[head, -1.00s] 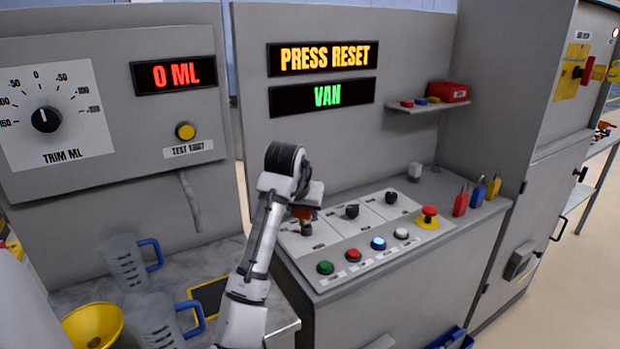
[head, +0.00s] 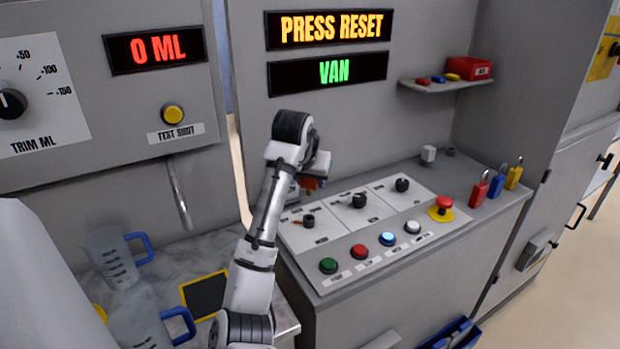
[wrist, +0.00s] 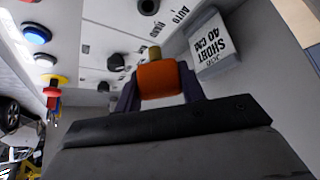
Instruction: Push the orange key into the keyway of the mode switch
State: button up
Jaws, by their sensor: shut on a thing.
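The orange key (wrist: 160,80) is held between my gripper's fingers (wrist: 158,92), its brass tip (wrist: 154,53) pointing toward the panel. In the head view the key shows as a small orange patch (head: 311,183) under my gripper (head: 312,180), mostly hidden by the wrist. The mode switch (head: 308,220) is the dark round piece on the left plate of the sloped panel. In the wrist view a dark round keyway (wrist: 148,6) shows near the AUTO lettering, beyond the tip. The key is apart from it, above the panel.
Two black knobs (head: 359,200) (head: 402,185) sit right of the switch. Below are green (head: 328,265), red, blue and white buttons and a red emergency stop (head: 444,203). Padlocks (head: 479,190) stand at the right. A display (head: 330,28) reads PRESS RESET.

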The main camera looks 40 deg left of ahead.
jog(key=shift+r, duration=0.1)
jog(key=shift+s+f, duration=0.1)
jog(key=shift+f, duration=0.25)
jog(key=shift+f+b, duration=1.35)
jog(key=shift+f, duration=1.25)
jog(key=shift+p, duration=0.85)
jog(key=shift+f+b, duration=0.5)
jog(key=shift+f, duration=1.05)
jog(key=o, duration=1)
jog(key=shift+o, duration=0.2)
